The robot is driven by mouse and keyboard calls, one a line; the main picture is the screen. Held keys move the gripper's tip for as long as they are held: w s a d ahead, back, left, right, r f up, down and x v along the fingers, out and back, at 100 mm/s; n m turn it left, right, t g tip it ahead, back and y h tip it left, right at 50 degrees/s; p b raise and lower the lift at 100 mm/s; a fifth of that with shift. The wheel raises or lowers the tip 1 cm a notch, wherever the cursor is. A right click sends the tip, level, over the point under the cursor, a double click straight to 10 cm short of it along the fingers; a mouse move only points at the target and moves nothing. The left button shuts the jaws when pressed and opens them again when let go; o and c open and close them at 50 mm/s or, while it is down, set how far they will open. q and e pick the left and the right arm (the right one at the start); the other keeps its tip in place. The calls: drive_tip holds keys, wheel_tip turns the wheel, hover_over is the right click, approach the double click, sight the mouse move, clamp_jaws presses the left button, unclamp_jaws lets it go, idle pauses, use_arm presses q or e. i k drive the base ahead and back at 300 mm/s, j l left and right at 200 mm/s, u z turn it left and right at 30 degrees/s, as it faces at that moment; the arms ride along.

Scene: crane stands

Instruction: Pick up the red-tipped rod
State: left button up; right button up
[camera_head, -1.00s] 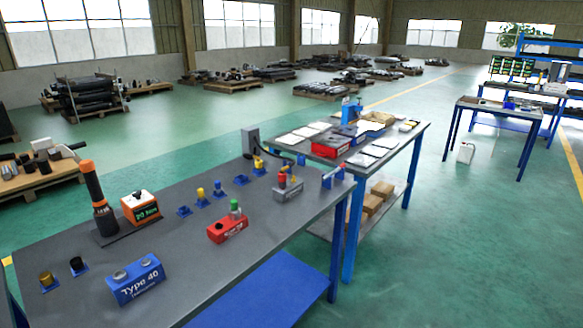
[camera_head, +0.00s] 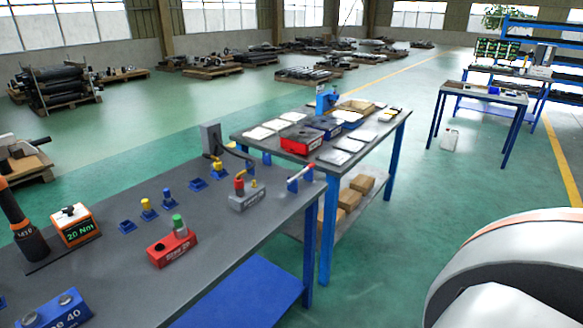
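A small pale rod with a red end (camera_head: 300,175) lies across blue supports near the right end of the near dark-topped workbench (camera_head: 130,275). It is small in the view, so its exact ends are hard to make out. A separate red-capped piece (camera_head: 239,184) stands upright in a grey block (camera_head: 247,200) to its left. Neither of my grippers is in view. A large white and orange rounded part at the lower right appears to be part of my own arm.
On the bench are a red block with a green-capped piece (camera_head: 172,248), a torque display (camera_head: 76,226), small blue holders (camera_head: 197,185) and a blue block (camera_head: 54,311). A second table (camera_head: 255,134) with red and blue bins adjoins behind. Green floor at right is open.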

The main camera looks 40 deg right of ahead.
sight(308, 168)
drive_tip(key=i+l+u, duration=0.2)
drive_tip(key=l, duration=0.75)
drive_tip(key=l+u, duration=0.25)
drive_tip(key=l, duration=0.7)
drive_tip(key=i+l, duration=0.1)
drive_tip(key=l, duration=1.8)
drive_tip(key=i, duration=0.05)
